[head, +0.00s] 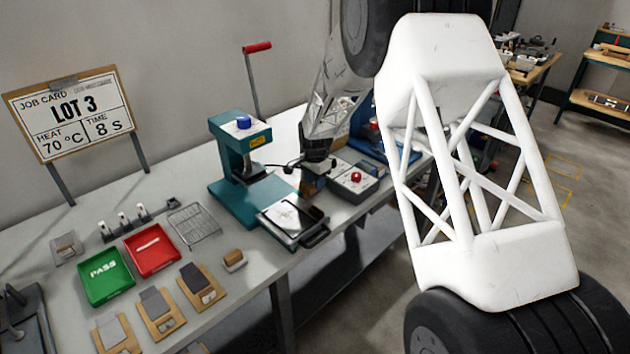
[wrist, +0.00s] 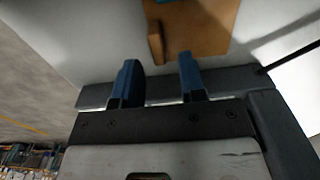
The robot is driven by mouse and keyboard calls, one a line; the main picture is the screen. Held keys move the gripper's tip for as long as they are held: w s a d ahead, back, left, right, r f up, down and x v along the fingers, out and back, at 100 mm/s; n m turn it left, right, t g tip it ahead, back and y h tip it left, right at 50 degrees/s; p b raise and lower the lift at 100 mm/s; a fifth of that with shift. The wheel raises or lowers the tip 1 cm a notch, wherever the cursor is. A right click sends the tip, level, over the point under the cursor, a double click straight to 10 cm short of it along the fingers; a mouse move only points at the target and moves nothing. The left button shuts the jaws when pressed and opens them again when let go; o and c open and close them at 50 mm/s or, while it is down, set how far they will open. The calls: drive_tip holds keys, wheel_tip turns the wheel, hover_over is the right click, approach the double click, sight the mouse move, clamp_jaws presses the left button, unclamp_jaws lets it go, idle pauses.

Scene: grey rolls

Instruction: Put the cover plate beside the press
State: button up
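The press (head: 238,150) is a teal machine with a blue knob on top and a raised red-handled lever, standing on the bench. Beyond the fingertips lies a brown board (wrist: 208,38) with a raised wooden edge and a bit of blue at the top. In the head view my gripper is right of the press, its fingers not clear.
A grey box with a red button (head: 353,181) stands right of the press. A wire rack (head: 194,224), a green PASS tray (head: 104,276), a red tray (head: 151,250) and several sample boards (head: 201,287) are to the left. Bare bench shows left of the press.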

drive_tip(key=shift+r, duration=0.1)
wheel_tip(320, 180, up, 13)
idle(0.9)
idle(0.5)
drive_tip(key=s+d+r+n, duration=0.1)
drive_tip(key=s+d+r, duration=0.35)
drive_tip(key=s, duration=0.35)
drive_tip(key=s+d+r+n+t, duration=0.1)
drive_tip(key=s+d+r+n, duration=0.1)
drive_tip(key=s+d+r, duration=0.35)
drive_tip(key=s+d+r+n, duration=0.1)
drive_tip(key=s+d+r, duration=0.2)
drive_tip(key=s+r, duration=0.55)
drive_tip(key=s+d+f+n, duration=0.1)
drive_tip(key=s+d, duration=0.1)
drive_tip(key=s, duration=0.8)
drive_tip(key=s+d+f+n+t, duration=0.1)
drive_tip(key=s+d+n, duration=0.1)
drive_tip(key=s, duration=0.9)
drive_tip(key=s+d+f+n, duration=0.1)
drive_tip(key=s+d, duration=0.2)
drive_tip(key=s, duration=0.7)
drive_tip(key=shift+s+d+f+n+t, duration=0.25)
drive_tip(key=shift+s+f+n+t, duration=0.05)
drive_tip(key=shift+s+f+n, duration=0.1)
